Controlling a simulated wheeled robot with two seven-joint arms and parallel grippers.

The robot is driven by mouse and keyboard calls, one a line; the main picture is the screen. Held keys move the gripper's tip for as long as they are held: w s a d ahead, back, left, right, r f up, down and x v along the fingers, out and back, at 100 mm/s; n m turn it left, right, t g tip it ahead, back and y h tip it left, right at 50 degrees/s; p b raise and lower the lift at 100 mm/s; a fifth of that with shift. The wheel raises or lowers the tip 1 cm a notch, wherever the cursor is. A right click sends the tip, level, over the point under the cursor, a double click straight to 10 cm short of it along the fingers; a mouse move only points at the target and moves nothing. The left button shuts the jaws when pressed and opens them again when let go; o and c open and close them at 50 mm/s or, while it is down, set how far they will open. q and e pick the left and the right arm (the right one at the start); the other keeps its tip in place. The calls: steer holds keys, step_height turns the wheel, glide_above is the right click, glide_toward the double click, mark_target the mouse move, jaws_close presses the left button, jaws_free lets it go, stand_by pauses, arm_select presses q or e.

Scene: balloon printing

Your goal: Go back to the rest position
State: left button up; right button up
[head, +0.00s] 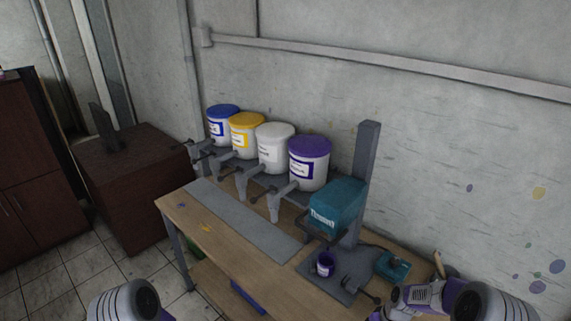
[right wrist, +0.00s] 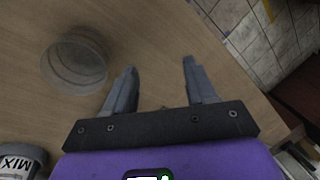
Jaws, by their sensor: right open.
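My right gripper (right wrist: 160,88) is open and empty in the right wrist view, its two grey fingers apart above a wooden surface. In the head view my right arm (head: 480,303) is at the bottom right, by the front of the workbench (head: 228,248). My left arm (head: 125,300) shows only at the bottom left edge; its gripper is out of frame. A small purple cup (head: 325,264) stands on the grey base under the teal machine (head: 338,205).
Blue, yellow, white and purple-lidded buckets (head: 309,165) with dispensers line the bench's back. A round clear container (right wrist: 75,65) and a jar labelled MIX (right wrist: 18,163) are left of my right gripper. A brown cabinet (head: 130,180) stands left; tiled floor lies between.

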steer(key=s+a+f+m+y+b, duration=0.1)
steer(key=s+a+f+m, duration=0.1)
steer(key=s+a+f, duration=0.5)
steer(key=s+a+f+m, duration=0.2)
steer(key=s+a+f, duration=0.1)
steer(key=s+a, duration=0.75)
arm_select(q)
step_height(320, 180, down, 13)
steer(key=b, duration=1.2)
steer(key=shift+s, duration=0.4)
arm_select(e)
step_height(320, 180, down, 12)
steer(key=s+d, duration=0.1)
steer(key=shift+d+t, duration=0.15)
steer(key=shift+t, duration=0.25)
